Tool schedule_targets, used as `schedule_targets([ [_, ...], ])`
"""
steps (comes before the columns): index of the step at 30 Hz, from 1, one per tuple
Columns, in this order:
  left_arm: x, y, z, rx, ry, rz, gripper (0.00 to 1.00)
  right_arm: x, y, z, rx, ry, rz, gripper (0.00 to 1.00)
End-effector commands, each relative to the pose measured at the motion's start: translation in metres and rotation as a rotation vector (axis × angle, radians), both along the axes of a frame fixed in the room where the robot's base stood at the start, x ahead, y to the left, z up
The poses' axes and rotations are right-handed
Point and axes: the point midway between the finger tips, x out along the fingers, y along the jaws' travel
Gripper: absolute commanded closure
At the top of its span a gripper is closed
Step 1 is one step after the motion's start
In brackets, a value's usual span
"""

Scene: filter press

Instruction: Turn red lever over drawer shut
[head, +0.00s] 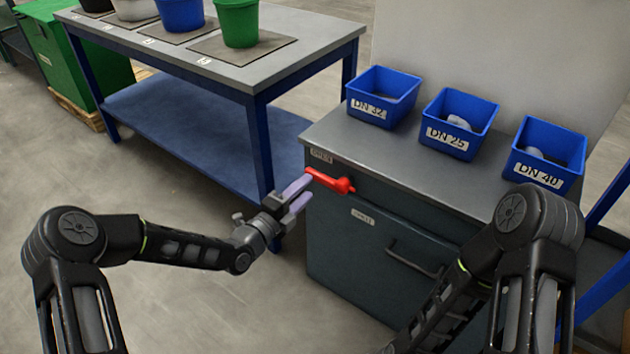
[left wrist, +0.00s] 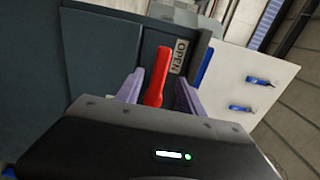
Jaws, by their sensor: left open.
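The red lever (head: 330,181) sits on the front of the grey cabinet, near its upper left corner, and points left and slightly up in the head view. In the left wrist view the red lever (left wrist: 157,78) stands between the two purple fingers, with a gap on each side. My left gripper (head: 298,192) is open at the free end of the lever. A label reading OPEN (left wrist: 179,56) is beside the lever in the wrist view. Below the lever is a cabinet front with a dark handle (head: 412,259). My right gripper is out of view; only my right arm shows.
Blue bins marked DN 32 (head: 382,96), DN 25 (head: 459,124) and DN 40 (head: 545,154) stand on the cabinet top (head: 420,165). A blue-legged table (head: 310,45) with buckets stands at the left behind the gripper. The floor in front of the cabinet is clear.

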Motion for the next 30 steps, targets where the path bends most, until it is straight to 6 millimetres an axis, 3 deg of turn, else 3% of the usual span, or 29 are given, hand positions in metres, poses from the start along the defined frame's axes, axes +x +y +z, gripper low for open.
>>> schedule_targets([
  [9, 0.036, -0.026, -0.001, -0.002, 0.000, 0.000, 0.55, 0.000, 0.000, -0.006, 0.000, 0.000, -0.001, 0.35],
  [20, 0.040, -0.029, 0.000, -0.002, 0.001, 0.000, 0.55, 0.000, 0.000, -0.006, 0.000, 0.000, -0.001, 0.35],
  [30, 0.040, -0.029, 0.000, -0.001, 0.001, 0.001, 0.83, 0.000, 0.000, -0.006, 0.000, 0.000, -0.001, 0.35],
])
